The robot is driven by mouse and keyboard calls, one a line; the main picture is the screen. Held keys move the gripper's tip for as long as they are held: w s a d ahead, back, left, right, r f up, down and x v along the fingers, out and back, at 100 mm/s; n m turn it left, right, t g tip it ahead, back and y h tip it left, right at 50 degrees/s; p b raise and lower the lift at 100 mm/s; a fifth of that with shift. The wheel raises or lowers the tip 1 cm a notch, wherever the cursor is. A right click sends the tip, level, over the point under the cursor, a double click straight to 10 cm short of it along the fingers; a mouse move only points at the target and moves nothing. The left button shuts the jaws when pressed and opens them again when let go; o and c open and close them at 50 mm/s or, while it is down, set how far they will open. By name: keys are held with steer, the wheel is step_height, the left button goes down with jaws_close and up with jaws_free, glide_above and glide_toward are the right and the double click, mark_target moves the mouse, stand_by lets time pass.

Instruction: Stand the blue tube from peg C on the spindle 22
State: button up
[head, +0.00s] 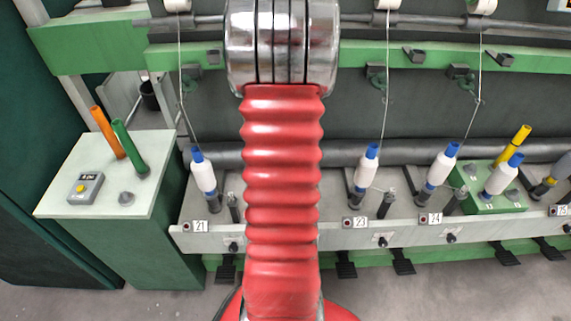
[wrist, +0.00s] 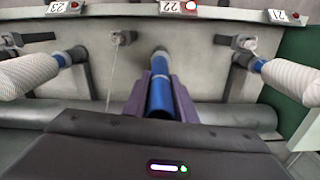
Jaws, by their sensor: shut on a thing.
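In the wrist view my gripper (wrist: 160,88) has its purple fingers shut on the blue tube (wrist: 160,94). The tube's far end points at the rail by the label 22 (wrist: 172,7), beside a lit lamp. A small dark part shows at that far end; I cannot tell whether the tube is around spindle 22, over it or apart from it. In the head view my red arm hides spindle 22, the tube and my gripper. A bare peg (head: 126,198) stands on the side table's pale top (head: 75,210).
White bobbins on blue tubes stand on both sides, at label 21 (head: 200,226) and label 23 (head: 354,222). The side table also holds an orange tube (head: 108,132), a green tube (head: 130,147) and a grey box (head: 86,188). A thread (wrist: 112,75) hangs left of my gripper.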

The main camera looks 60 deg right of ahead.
steer(key=shift+w+f, duration=0.1)
steer(key=shift+f, duration=0.2)
stand_by(0.4)
steer(key=o, duration=1.1)
step_height(320, 180, up, 14)
steer(key=shift+f, duration=0.1)
stand_by(1.2)
